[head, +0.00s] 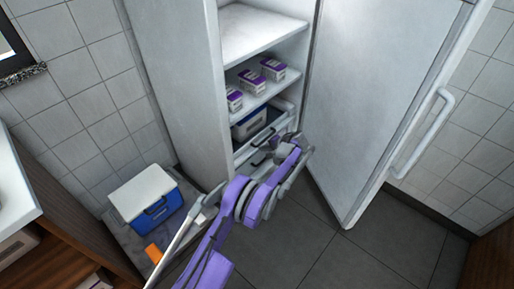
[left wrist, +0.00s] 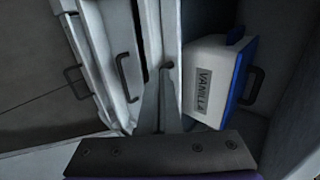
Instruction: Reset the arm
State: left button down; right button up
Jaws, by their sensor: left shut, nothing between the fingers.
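My left arm, purple and grey, reaches into the open white fridge in the head view. My left gripper (head: 291,141) is at the fridge's lower drawers, and its fingers also show in the left wrist view (left wrist: 166,68). The fingers are shut with nothing between them. In the left wrist view they are beside a white and blue tub labelled VANILLA (left wrist: 212,82); I cannot tell whether they touch it. The same tub appears to sit in the upper drawer in the head view (head: 249,124). My right gripper is not in view.
The fridge door (head: 380,85) stands wide open at the right. Several white and purple boxes (head: 273,68) stand on a shelf. A blue box with a white lid (head: 146,190) and an orange object (head: 153,253) are on the left. Dark floor (head: 340,255) is clear in front.

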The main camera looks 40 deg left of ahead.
pick_arm(q)
jog(key=s+d+r+h, duration=0.2)
jog(key=s+d+r, duration=0.3)
jog(key=d+r, duration=0.65)
jog(key=s+d+r+t+h, duration=0.25)
jog(key=s+d+r, duration=0.25)
jog(key=s+r, duration=0.45)
jog(key=s+d+f+h, duration=0.15)
jog(key=s+d, duration=0.25)
jog(key=s, duration=0.5)
jog(key=s+d+f+n+t+h, duration=0.1)
jog(key=s+d+h, duration=0.15)
jog(key=s, duration=0.65)
jog(key=s+d+f+h, duration=0.1)
jog(key=s+d, duration=0.3)
jog(key=s, duration=0.5)
notch_tip(320, 180, up, 24)
jog(key=t+p, duration=0.1)
jog(key=p, duration=2.1)
jog(key=shift+w+d+r, duration=0.2)
jog(key=shift+w+d, duration=0.05)
jog(key=shift+w, duration=0.2)
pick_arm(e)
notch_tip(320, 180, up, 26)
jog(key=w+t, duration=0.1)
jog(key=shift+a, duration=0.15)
pick_arm(q)
jog(key=shift+s, duration=0.1)
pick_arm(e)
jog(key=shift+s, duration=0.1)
